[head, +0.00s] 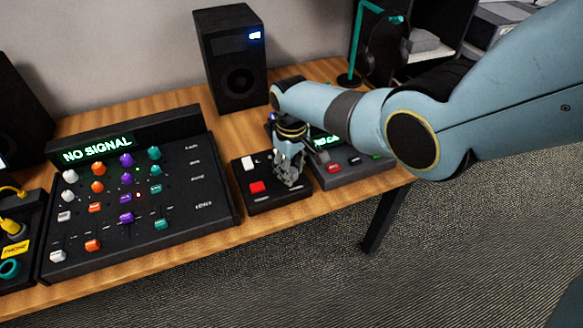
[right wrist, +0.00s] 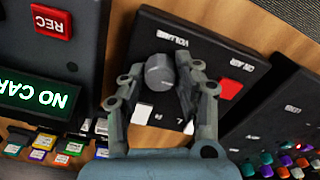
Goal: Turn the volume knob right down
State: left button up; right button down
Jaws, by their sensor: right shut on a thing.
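The volume knob (right wrist: 158,72) is a grey round knob on a black control box (right wrist: 150,30), beside the printed word VOLUME in the right wrist view. My right gripper (right wrist: 161,82) has one finger on each side of the knob and is shut on it. In the head view my right gripper (head: 288,172) reaches down onto the right part of the box (head: 262,206); the knob is hidden there behind the fingers. The knob's pointer mark cannot be made out. My left gripper is not in view.
The box also bears a red button (head: 257,187) and a white one (head: 249,163). A large mixer (head: 140,250) with a NO SIGNAL screen stands left, a recorder (head: 345,178) close on the right. A speaker (head: 233,75) stands behind.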

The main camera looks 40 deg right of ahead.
dwell(0.3)
jog(key=c, duration=1)
grip_release()
jog(key=shift+o, duration=0.2)
jog(key=shift+r, duration=0.15)
notch_tip(320, 180, up, 12)
jog(key=shift+f, duration=0.2)
